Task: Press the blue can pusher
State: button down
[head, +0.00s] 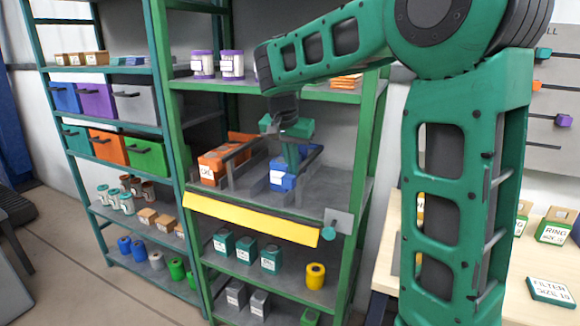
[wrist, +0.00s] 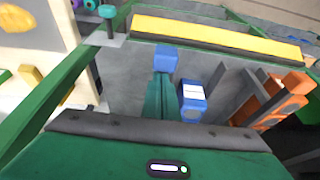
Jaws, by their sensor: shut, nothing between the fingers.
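The blue can pusher shows in the head view as a blue body with a white label (head: 283,180), in the right lane of the middle shelf. In the wrist view I see a blue labelled piece (wrist: 193,108) and a small blue block (wrist: 166,60) farther toward the yellow bar. I cannot tell how they join. My gripper (head: 291,158) reaches down into this lane, with its fingers beside the blue body, partly in front of it. In the wrist view the shut, empty fingers (wrist: 160,95) lie left of the labelled piece, their tips near the block. Contact is unclear.
An orange labelled unit (head: 212,166) stands in the left lane, with grey dividers between. A yellow bar (head: 250,218) runs along the shelf's front edge, with a teal knob (head: 329,232) at its right end. Green uprights and the shelf above bound the space.

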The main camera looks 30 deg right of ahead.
jog(key=s+a, duration=0.4)
jog(key=a, duration=0.1)
jog(key=shift+s+a, duration=0.25)
jog(key=shift+a, duration=0.1)
jog(key=v, duration=0.9)
jog(key=shift+r, duration=0.45)
